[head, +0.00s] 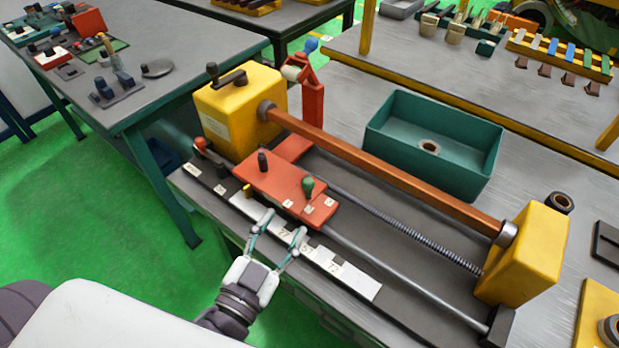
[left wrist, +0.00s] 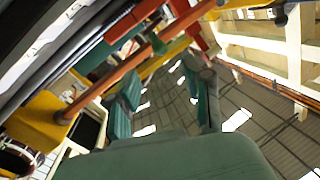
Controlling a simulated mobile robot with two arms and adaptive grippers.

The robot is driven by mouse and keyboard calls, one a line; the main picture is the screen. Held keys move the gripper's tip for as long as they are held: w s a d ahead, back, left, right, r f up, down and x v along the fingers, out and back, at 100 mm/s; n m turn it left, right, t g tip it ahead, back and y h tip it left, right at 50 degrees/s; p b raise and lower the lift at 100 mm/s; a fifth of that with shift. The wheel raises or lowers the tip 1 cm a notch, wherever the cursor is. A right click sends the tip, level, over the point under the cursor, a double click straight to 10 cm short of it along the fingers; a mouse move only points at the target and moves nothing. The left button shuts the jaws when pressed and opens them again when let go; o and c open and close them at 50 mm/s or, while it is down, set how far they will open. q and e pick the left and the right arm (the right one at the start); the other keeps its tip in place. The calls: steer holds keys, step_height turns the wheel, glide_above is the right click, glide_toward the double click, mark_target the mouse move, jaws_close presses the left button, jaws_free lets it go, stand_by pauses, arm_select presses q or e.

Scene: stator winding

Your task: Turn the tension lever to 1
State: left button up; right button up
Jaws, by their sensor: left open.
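A short lever with a green knob (head: 308,186) stands on the red carriage (head: 265,183) of the winding machine, with small white labels beside it. It appears to be the tension lever; the label digits are too small to read. A black knob (head: 263,160) stands farther back on the carriage. My left gripper (head: 284,230) is open and empty over the white numbered scale strip (head: 345,272), in front of the carriage and apart from the green knob. The left wrist view shows its two spread fingers (left wrist: 165,103) with nothing between them. My right gripper is out of view.
A yellow headstock (head: 240,110) with a crank stands behind the carriage. A brown bar (head: 385,170) runs to the yellow end block (head: 525,255). A red-knobbed lever (head: 200,146) sits at the left. A green bin (head: 435,140) stands behind the bar.

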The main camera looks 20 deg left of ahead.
mark_target(306, 187)
arm_select(q)
steer(key=w+p, duration=0.1)
steer(key=w, duration=0.2)
steer(key=w+p, duration=0.2)
steer(key=w, duration=0.1)
steer(key=w+d+p, duration=0.1)
steer(key=w, duration=0.2)
steer(key=shift+w+r+p, duration=0.15)
steer(key=shift+w+p, duration=0.15)
steer(key=shift+p, duration=0.1)
steer(key=shift+w+d+f, duration=0.15)
steer(key=shift+w+f, duration=0.05)
steer(key=shift+w, duration=0.6)
jaws_close()
